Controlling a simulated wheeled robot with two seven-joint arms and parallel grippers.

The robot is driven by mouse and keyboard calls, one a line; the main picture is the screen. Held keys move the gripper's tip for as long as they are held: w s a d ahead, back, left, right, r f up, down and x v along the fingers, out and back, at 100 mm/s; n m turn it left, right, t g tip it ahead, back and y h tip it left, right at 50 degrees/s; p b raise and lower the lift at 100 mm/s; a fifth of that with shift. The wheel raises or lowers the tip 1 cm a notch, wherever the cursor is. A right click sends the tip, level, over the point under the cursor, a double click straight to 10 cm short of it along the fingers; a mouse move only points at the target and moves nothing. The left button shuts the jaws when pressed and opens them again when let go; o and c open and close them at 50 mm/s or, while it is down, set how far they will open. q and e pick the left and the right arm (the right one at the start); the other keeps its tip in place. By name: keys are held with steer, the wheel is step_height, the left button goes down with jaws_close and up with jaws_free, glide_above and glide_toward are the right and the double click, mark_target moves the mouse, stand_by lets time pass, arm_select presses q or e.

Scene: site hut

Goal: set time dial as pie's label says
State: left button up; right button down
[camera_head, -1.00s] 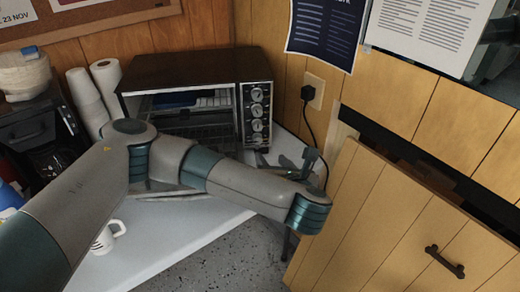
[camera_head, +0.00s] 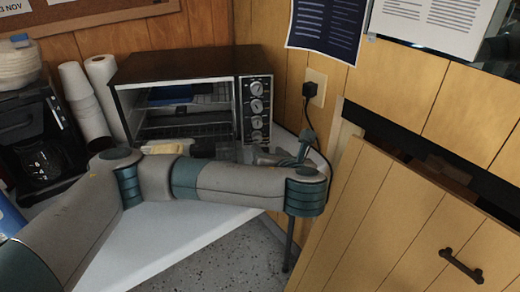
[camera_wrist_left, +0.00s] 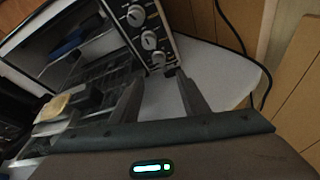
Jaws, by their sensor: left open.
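The toaster oven (camera_head: 180,62) stands in the back corner of the white counter, with its cavity showing. Its column of dials (camera_head: 257,107) is at the right of its front; these dials also show in the left wrist view (camera_wrist_left: 149,40). I cannot read their markings. My left gripper (camera_head: 265,155) is low in front of the dial column, partly hidden by its arm. In the left wrist view its fingers (camera_wrist_left: 160,78) are apart and empty, close to the lowest dials. A pale yellow item (camera_head: 166,148), perhaps the pie, lies before the oven; no label is readable.
A wooden panel with a black handle (camera_head: 461,266) stands at the right.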

mark_target(258, 141)
arm_select(q)
steer(key=b+x, duration=0.1)
steer(key=x, duration=0.6)
steer(key=shift+w+a+b, duration=0.15)
steer(key=shift+b, duration=0.2)
steer(key=shift+x, duration=0.95)
arm_select(e)
steer(key=shift+w+a+r+t+y, duration=0.3)
steer(key=shift+a+r+t, duration=0.15)
steer(key=shift+a, duration=0.15)
steer(key=shift+w+a+r+t+y, duration=0.2)
steer(key=shift+w+a+r+t, duration=0.15)
steer(key=shift+a, duration=0.25)
arm_select(q)
steer(key=shift+c, duration=0.5)
jaws_close()
